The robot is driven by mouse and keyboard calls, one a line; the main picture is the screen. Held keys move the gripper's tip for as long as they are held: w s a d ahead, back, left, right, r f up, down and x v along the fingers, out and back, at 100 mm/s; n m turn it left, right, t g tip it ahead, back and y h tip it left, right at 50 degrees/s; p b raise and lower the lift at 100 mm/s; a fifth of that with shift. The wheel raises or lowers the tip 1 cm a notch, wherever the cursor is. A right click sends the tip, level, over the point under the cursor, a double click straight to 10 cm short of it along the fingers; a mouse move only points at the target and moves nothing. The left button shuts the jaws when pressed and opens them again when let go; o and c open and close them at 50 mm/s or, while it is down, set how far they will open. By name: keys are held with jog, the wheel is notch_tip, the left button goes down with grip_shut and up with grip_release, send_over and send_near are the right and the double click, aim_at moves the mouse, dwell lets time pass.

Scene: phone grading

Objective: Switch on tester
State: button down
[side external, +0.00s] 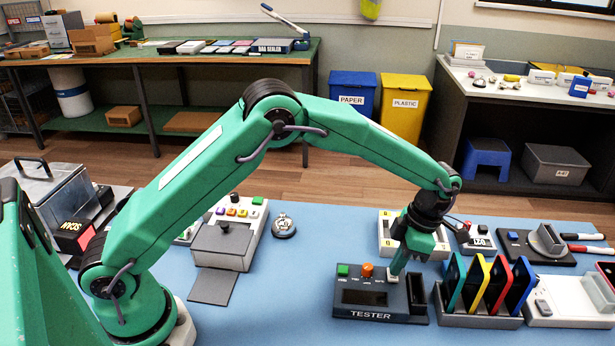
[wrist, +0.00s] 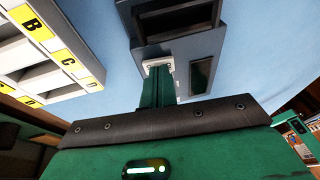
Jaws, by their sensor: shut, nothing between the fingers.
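The tester (side external: 362,316) is a dark grey box labelled TESTER on the blue mat, with a dark display, a green button (side external: 343,270) and an orange knob (side external: 367,270) on top. My gripper (side external: 394,274) points down over the tester's right rear part, fingers together and empty. A pale switch-like part (side external: 392,281) shows right at the fingertips; I cannot tell whether they press it. In the wrist view the closed fingers (wrist: 158,80) reach to a pale square part on the tester (wrist: 195,45). The fingers partly hide it.
A grey rack (side external: 480,320) of several coloured phones stands close to the tester's right. A white tray with yellow letter labels (side external: 388,224) is behind; it also shows in the wrist view (wrist: 45,60). A bell (side external: 283,228) stands farther left. The blue mat is clear left of the tester.

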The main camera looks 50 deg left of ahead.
jog(key=shift+w+a+r, duration=0.1)
jog(key=shift+r, duration=0.7)
jog(key=v, duration=1.2)
jog(key=shift+s+r, duration=0.2)
jog(key=shift+s, duration=0.05)
jog(key=shift+s+d+r, duration=0.15)
jog(key=shift+s+d, duration=0.35)
jog(key=shift+d, duration=0.05)
